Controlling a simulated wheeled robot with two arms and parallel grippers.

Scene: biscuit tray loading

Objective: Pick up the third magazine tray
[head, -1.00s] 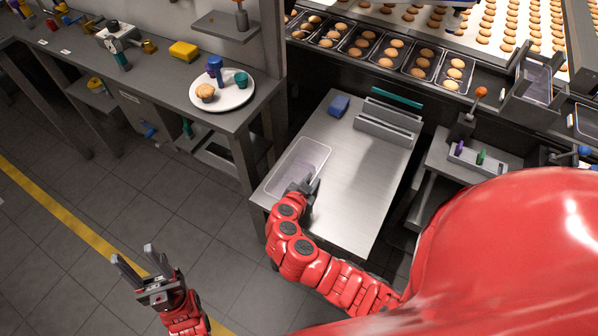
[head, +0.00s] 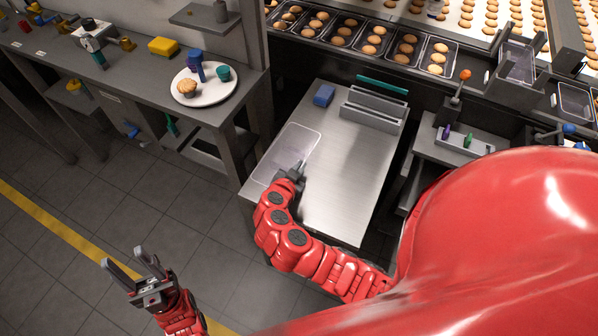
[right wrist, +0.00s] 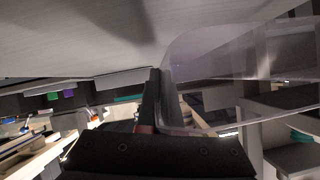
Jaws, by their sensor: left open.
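A clear shallow tray (head: 285,150) is at the left side of the steel table, over its left edge area. It looks empty. My right gripper (head: 293,172) is at the tray's near right edge, with its fingers close together on the rim. In the right wrist view, the fingers (right wrist: 158,100) stand against the tray's wall, and the clear tray (right wrist: 215,55) extends to the right. I cannot tell whether the tray touches the table. My left gripper (head: 138,272) is open and empty above the floor at the lower left.
The steel table (head: 345,190) is bare in its middle. A blue block (head: 324,95) and a grey slotted rack (head: 372,112) stand at its back. Several trays of biscuits line the conveyor behind. A plate (head: 213,97) with a muffin is on the left counter.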

